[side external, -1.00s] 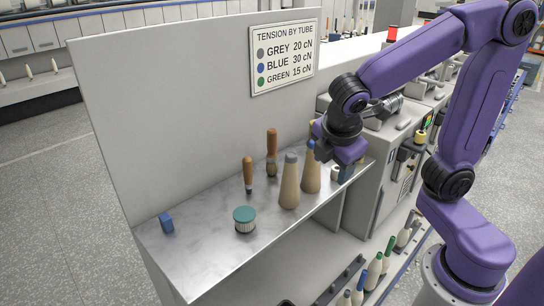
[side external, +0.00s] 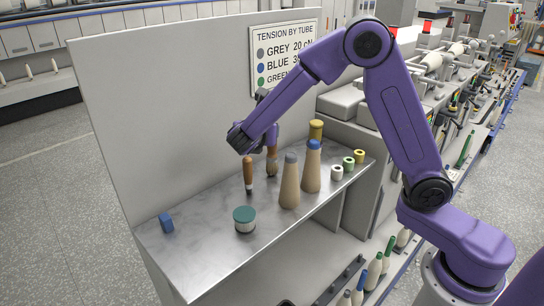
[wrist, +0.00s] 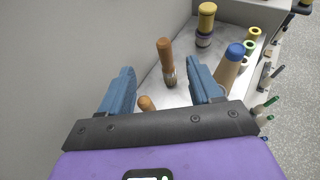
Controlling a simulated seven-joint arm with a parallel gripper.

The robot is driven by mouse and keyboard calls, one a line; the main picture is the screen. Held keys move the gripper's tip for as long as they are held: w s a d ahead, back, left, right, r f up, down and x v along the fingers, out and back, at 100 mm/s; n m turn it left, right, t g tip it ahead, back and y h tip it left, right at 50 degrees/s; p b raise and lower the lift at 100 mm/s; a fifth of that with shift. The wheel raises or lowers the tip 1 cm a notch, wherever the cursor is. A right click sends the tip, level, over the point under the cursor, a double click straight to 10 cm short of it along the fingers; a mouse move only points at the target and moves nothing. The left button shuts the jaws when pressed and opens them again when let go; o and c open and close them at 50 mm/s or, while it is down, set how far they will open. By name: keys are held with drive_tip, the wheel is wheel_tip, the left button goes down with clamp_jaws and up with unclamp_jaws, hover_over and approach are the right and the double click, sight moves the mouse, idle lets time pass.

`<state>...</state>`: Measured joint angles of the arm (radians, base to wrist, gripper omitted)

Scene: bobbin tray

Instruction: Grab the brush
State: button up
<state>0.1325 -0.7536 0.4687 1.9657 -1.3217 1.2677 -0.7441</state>
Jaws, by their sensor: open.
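Two wooden-handled tools stand upright on the metal shelf (side external: 190,237). The farther one, a brush with a pale bristly lower end (side external: 272,170), is partly covered by my gripper in the side view. In the wrist view this brush (wrist: 166,60) stands beyond my fingertips, between them in the picture. The nearer, slimmer tool (side external: 248,172) has a dark tip; its handle top (wrist: 146,103) shows low between my fingers. My gripper (wrist: 163,84) is open, with two blue fingers apart and nothing between their tips. It hangs above the shelf near the panel.
Two tan cones, one grey-tipped (side external: 289,183) and one blue-tipped (side external: 312,168), stand right of the tools. A yellow-topped bobbin (side external: 316,130) and several small rings (side external: 348,163) are behind. A teal-topped round item (side external: 244,218) and blue block (side external: 166,222) lie left. A panel (side external: 180,110) walls the back.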

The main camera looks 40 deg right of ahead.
sight(272, 153)
wheel_tip(272, 153, down, 6)
drive_tip(key=shift+x, duration=8.8)
drive_tip(key=shift+s+f, duration=0.1)
drive_tip(key=c, duration=1.1)
